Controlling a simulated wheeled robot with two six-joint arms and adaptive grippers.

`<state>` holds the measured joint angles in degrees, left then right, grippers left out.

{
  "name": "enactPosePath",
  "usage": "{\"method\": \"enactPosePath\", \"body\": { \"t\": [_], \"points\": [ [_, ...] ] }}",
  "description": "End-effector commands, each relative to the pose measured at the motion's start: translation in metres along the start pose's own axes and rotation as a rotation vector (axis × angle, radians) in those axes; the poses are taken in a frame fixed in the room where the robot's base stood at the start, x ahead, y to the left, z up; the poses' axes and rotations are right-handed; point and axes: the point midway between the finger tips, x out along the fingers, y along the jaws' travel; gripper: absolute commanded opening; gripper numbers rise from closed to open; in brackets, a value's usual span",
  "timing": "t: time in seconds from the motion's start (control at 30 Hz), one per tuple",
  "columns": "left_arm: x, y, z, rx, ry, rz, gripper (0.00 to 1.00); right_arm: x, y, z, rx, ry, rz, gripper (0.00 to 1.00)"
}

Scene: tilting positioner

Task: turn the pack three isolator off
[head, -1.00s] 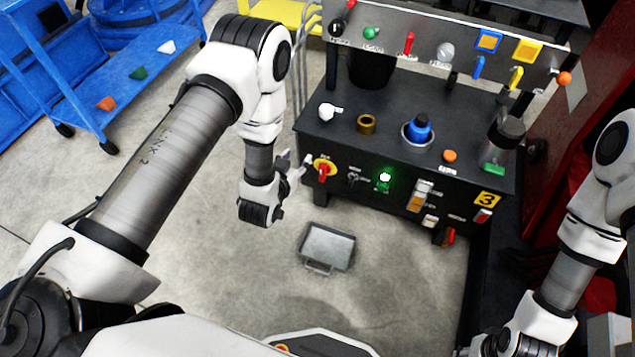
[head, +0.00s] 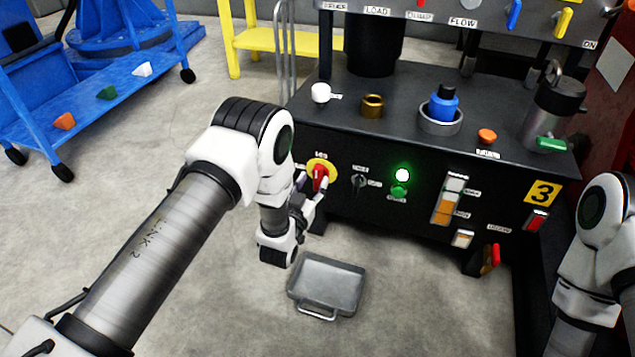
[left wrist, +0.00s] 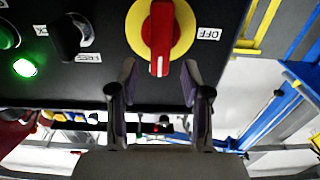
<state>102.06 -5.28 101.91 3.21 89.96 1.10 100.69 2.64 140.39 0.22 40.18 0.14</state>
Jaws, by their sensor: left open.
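The isolator (head: 321,170) is a red rotary handle on a yellow disc, at the left end of the black pack's front panel. In the left wrist view the red handle (left wrist: 159,30) runs up and down the picture, with a white mark at its lower end. An OFF label (left wrist: 208,34) sits to its right, so the handle does not point at it. My left gripper (head: 311,198) is close in front of the isolator. In the left wrist view its two fingers (left wrist: 158,80) are apart, just below the handle, with nothing between them. My right gripper is outside both views.
A black selector (head: 359,181) and a lit green lamp (head: 402,175) sit right of the isolator. A grey tray (head: 326,284) lies on the floor below. A blue cart (head: 110,85) stands left.

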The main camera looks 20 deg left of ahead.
Motion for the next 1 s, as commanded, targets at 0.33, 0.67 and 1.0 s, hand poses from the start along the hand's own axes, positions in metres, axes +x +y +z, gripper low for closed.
{"method": "enactPosePath", "body": {
  "t": [0.33,0.67,1.0],
  "points": [
    [0.045,0.000,0.002,0.000,-0.001,0.000,0.48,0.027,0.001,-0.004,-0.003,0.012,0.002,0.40],
    [0.044,0.000,0.001,0.000,-0.002,0.000,0.00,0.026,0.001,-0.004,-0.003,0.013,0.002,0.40],
    [0.044,0.000,0.001,-0.012,-0.002,0.000,0.00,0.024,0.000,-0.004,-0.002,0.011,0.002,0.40]
  ]
}}
